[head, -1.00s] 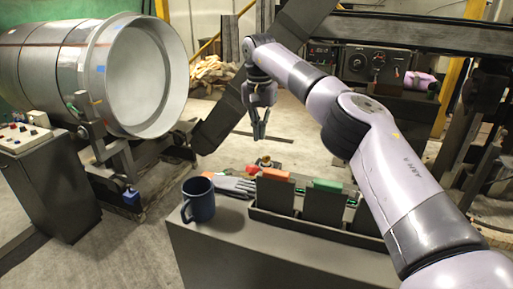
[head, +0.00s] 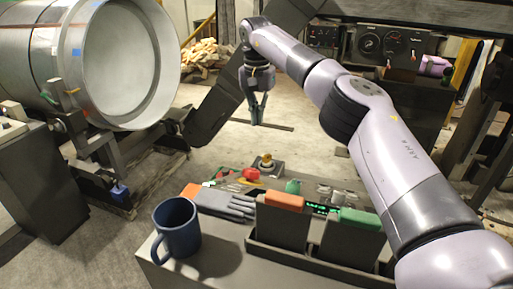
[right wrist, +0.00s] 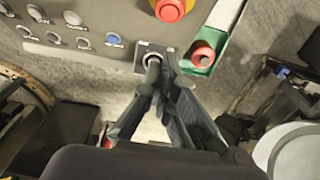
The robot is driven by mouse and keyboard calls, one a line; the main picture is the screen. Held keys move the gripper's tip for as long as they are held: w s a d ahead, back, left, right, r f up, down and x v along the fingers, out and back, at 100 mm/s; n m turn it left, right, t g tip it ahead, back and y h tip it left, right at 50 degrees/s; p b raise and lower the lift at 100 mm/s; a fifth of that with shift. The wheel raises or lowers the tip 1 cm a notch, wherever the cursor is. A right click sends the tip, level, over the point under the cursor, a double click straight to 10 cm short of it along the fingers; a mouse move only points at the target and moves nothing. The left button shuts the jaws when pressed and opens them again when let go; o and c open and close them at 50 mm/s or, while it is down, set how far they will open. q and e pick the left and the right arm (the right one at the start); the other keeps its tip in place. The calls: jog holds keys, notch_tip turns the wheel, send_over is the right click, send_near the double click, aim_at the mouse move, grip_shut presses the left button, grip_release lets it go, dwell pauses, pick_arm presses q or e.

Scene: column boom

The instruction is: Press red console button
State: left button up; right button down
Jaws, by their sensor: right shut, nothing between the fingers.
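In the right wrist view a grey panel (right wrist: 115,15) carries two red buttons. One is a large red mushroom button (right wrist: 172,9) on a yellow ring, cut by the top edge. The other is a smaller red button (right wrist: 203,55) on a green plate. My right gripper (right wrist: 160,65) is shut and empty; its tips overlap a dark round control on a small square plate, left of the smaller red button. I cannot tell whether they touch it. In the head view my right gripper (head: 257,120) points down beyond the near desk. My left gripper is out of view.
A blue mug (head: 177,228), grey gloves (head: 225,202) and a dark upright rack (head: 283,225) are on the near desk. A side console (head: 40,185) stands left, below a large metal drum (head: 130,60). A dark control panel (head: 385,45) is at the back right.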

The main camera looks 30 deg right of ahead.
aim_at(251, 171)
jog(key=f+p, duration=0.1)
jog(key=f, duration=0.3)
jog(key=f+p, duration=0.2)
jog(key=f, duration=0.3)
jog(key=s+a+f+p, duration=0.1)
jog(key=f, duration=0.3)
jog(key=shift+f, duration=0.2)
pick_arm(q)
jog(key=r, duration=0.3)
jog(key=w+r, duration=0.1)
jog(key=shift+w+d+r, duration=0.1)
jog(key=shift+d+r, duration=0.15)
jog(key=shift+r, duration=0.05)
pick_arm(e)
jog(key=shift+w, duration=0.1)
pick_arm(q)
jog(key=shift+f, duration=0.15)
pick_arm(e)
jog(key=shift+f, duration=0.15)
